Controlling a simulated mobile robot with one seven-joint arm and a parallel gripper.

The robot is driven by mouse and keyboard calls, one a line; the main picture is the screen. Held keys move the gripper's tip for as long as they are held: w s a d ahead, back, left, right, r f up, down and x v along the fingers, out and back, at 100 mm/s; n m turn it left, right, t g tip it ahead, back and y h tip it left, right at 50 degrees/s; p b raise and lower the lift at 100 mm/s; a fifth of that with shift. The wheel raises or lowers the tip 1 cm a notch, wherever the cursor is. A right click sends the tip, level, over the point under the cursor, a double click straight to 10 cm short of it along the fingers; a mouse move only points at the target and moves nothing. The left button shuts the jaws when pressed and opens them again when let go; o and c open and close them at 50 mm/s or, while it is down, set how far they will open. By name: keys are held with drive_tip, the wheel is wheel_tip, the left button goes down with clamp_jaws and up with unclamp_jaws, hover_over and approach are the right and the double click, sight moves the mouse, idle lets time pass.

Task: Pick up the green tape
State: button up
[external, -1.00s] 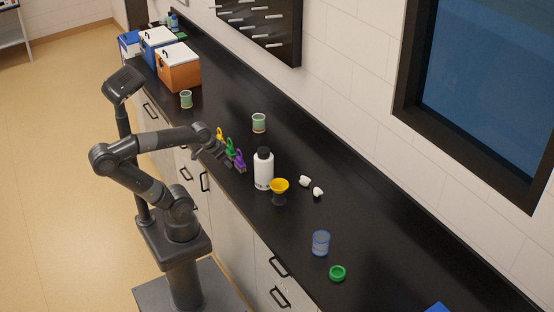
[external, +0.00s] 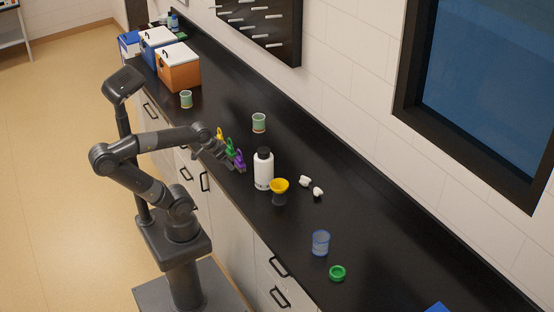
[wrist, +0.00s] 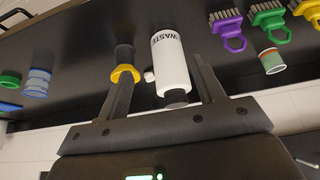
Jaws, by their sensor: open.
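The green tape (external: 337,273) is a small green ring lying on the black counter, near its front edge at the lower right of the external view. It also shows at the far left edge of the wrist view (wrist: 9,79). My gripper (external: 229,164) is open and empty over the counter's front part, by the coloured brushes and well away from the tape. In the wrist view my gripper (wrist: 160,68) has its fingers spread, with a white bottle showing between them.
The white bottle (external: 264,172) and a yellow funnel (external: 279,185) on a dark stand are between my gripper and the tape. A blue cup (external: 320,243) stands close beside the tape. Yellow, green and purple brushes (external: 230,148) are by my gripper. White pieces (external: 306,181) lie behind the funnel.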

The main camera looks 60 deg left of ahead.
drive_tip(key=o, duration=0.3)
drive_tip(key=shift+o, duration=0.2)
